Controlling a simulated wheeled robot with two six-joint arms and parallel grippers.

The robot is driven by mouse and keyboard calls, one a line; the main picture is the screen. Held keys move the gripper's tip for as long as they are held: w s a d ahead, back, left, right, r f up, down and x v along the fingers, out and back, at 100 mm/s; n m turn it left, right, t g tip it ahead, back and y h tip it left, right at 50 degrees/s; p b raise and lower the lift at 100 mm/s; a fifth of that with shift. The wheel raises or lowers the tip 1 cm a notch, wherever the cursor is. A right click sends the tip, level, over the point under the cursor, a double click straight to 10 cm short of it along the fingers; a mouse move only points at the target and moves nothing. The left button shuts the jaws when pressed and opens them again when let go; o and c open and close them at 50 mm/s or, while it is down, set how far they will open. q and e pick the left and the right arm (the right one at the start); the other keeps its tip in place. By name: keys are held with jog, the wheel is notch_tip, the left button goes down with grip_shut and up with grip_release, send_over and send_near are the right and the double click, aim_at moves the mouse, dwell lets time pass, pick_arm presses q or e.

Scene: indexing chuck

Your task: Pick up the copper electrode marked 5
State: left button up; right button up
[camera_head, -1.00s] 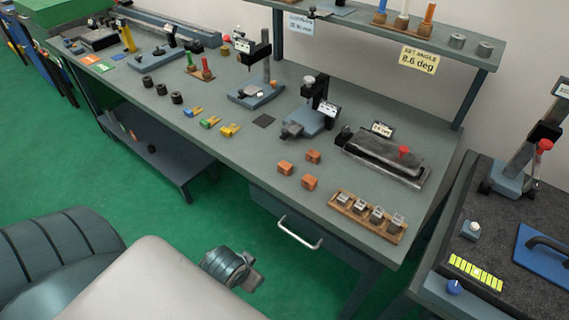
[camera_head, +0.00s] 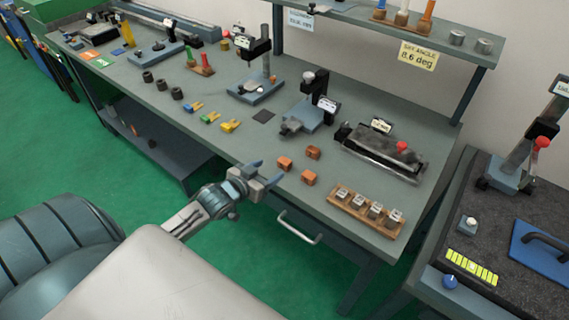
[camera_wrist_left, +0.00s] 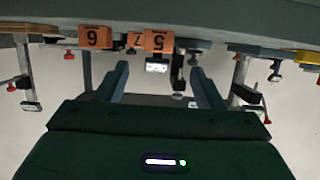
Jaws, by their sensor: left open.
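Three copper-coloured blocks lie on the bench. In the left wrist view, which looks upside down, the electrode marked 5 (camera_wrist_left: 158,42) sits ahead of the gap between my fingers. The block marked 6 (camera_wrist_left: 95,36) is to its left, and the one marked 7 (camera_wrist_left: 133,40) shows partly between them. By this layout, electrode 5 seems to be the left block (camera_head: 285,163) in the head view; no marks are legible there. My left gripper (camera_head: 266,171) is open and empty at the bench's front edge, just short of that block. My right gripper is not in view.
A wooden rack (camera_head: 366,212) with several metal pieces stands right of the blocks. A grey vise-like fixture (camera_head: 384,152) is behind them. A drawer handle (camera_head: 298,228) juts from the bench front.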

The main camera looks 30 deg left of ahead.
aim_at(284, 162)
pick_arm(q)
jog(key=x, duration=0.6)
jog(key=shift+w+d+p, duration=0.1)
jog(key=shift+w+p, duration=0.2)
jog(key=shift+p, duration=0.05)
jog(key=x, duration=0.4)
jog(key=shift+d+f+p, duration=0.1)
jog(key=shift+f+p, duration=0.05)
jog(key=shift+p, duration=0.2)
jog(key=shift+c, duration=0.2)
jog(key=shift+s, duration=0.1)
jog(key=c, duration=1.2)
jog(key=shift+c, duration=0.2)
